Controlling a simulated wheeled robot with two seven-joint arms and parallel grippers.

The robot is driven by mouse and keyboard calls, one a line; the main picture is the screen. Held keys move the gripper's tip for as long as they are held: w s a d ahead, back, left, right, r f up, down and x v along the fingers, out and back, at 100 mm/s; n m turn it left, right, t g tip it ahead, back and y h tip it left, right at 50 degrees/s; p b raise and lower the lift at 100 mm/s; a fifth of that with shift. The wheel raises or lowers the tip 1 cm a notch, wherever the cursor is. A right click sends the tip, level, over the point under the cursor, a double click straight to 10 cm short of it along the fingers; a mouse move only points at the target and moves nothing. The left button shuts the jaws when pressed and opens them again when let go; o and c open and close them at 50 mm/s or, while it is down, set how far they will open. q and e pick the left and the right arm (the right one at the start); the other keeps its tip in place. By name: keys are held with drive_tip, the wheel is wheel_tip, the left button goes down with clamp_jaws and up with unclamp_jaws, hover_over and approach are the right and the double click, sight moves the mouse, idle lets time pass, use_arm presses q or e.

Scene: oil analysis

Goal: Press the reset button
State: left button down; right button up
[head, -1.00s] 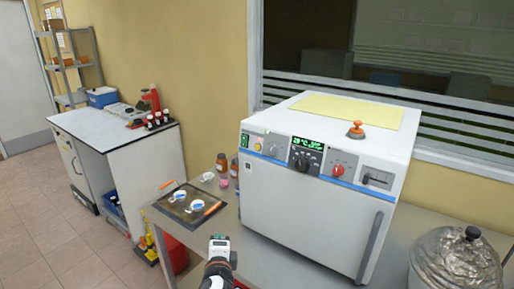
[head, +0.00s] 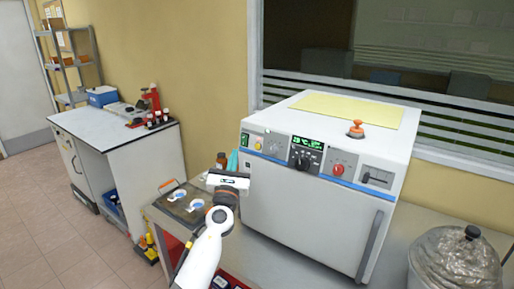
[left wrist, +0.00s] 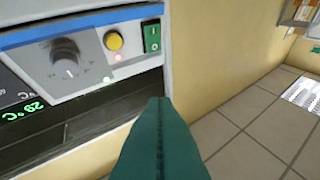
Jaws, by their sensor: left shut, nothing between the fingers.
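The white oven-like machine (head: 310,220) has a control strip along its top front. A round yellow button (head: 258,143) sits at the strip's left, between a green switch (head: 244,139) and a grey knob (head: 273,145). The yellow button (left wrist: 113,40) also shows clearly in the left wrist view, which sees the panel upside down. No reset label is readable. My left gripper (head: 233,161) is shut and empty, its teal fingers just left of the machine's front, below the green switch. In the left wrist view the fingertips (left wrist: 159,104) are apart from the button. My right gripper is out of view.
A dark tray (head: 172,201) with small white dishes lies on the table left of the machine. A brown bottle (head: 221,160) stands behind my left gripper. A metal pot (head: 455,265) stands at the right. A red knob (head: 338,170) and a lit display are on the panel.

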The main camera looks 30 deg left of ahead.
use_arm(q)
drive_tip(key=b, duration=0.7)
approach(258, 147)
drive_tip(key=w+a+r, duration=0.3)
drive_tip(key=w+r, duration=0.1)
drive_tip(key=shift+a, duration=0.2)
idle(0.9)
drive_tip(key=shift+w, duration=0.1)
idle(0.3)
drive_tip(key=shift+w+b, duration=0.35)
drive_tip(key=shift+b, duration=0.1)
